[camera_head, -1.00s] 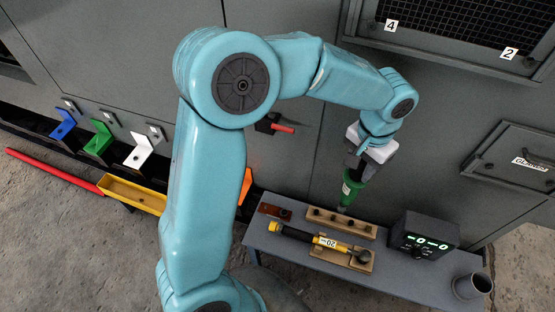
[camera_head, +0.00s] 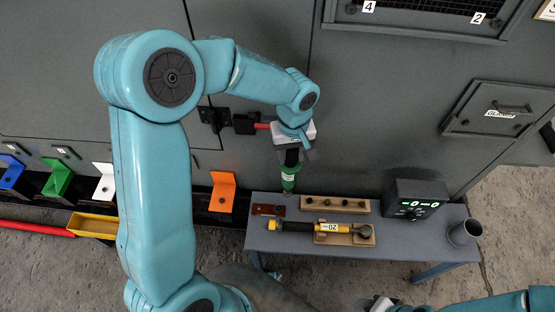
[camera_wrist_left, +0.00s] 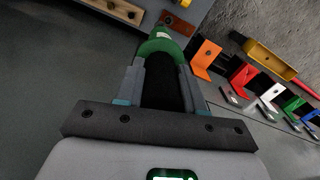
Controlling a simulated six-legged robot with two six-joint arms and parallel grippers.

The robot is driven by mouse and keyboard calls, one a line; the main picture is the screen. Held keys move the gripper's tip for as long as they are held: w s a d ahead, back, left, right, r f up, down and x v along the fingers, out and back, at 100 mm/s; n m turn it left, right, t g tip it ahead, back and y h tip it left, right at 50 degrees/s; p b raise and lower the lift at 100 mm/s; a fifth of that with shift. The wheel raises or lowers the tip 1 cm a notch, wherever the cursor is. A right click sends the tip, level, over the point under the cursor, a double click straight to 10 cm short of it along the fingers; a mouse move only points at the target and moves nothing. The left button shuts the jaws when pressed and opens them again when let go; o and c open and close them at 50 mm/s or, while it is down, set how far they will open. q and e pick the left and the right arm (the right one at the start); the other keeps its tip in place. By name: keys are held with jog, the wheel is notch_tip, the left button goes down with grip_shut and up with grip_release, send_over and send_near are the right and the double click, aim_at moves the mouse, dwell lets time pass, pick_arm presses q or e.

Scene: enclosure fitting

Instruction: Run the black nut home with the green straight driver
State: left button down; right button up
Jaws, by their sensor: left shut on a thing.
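My left gripper (camera_head: 290,158) is shut on the green straight driver (camera_head: 288,180), which hangs tip down by the rear left part of the bench. In the left wrist view the gripper (camera_wrist_left: 165,80) clasps the driver's black grip, with its green body (camera_wrist_left: 165,42) beyond. An orange bracket (camera_head: 221,195) with a dark round spot stands left of the bench, apart from the driver. White (camera_head: 104,185), green (camera_head: 57,180) and blue (camera_head: 12,173) brackets stand further left. I cannot pick out the black nut for certain. My right gripper (camera_head: 380,303) is partly cut off at the bottom edge.
The bench (camera_head: 430,240) holds a wooden rack (camera_head: 335,204), a brown block (camera_head: 267,210), a yellow-black torque wrench (camera_head: 325,227), a display box (camera_head: 415,200) and a grey cup (camera_head: 465,232). A yellow tray (camera_head: 92,226) lies left. A red-handled latch (camera_head: 262,126) sticks out behind my left wrist.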

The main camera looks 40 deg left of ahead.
pick_arm(q)
jog(key=f+n, duration=0.1)
jog(key=n, duration=0.1)
jog(key=s+a+f+n, duration=0.1)
jog(key=n, duration=0.1)
jog(key=a+f+n, duration=0.1)
jog(key=n, duration=0.1)
jog(key=shift+s+a+f, duration=0.15)
jog(key=shift+s+f, duration=0.1)
jog(key=shift+f, duration=0.15)
jog(key=shift+f+b, duration=0.35)
jog(key=shift+f, duration=0.1)
notch_tip(320, 180, down, 6)
jog(key=b, duration=0.4)
jog(key=shift+r, duration=0.25)
jog(key=shift+b, duration=0.4)
jog(key=shift+f+b, duration=0.7)
jog(key=shift+b, duration=0.2)
dwell(1.2)
jog(key=shift+f+b, duration=0.25)
jog(key=shift+b, duration=0.55)
dwell(0.9)
jog(key=shift+r, duration=0.1)
dwell(0.6)
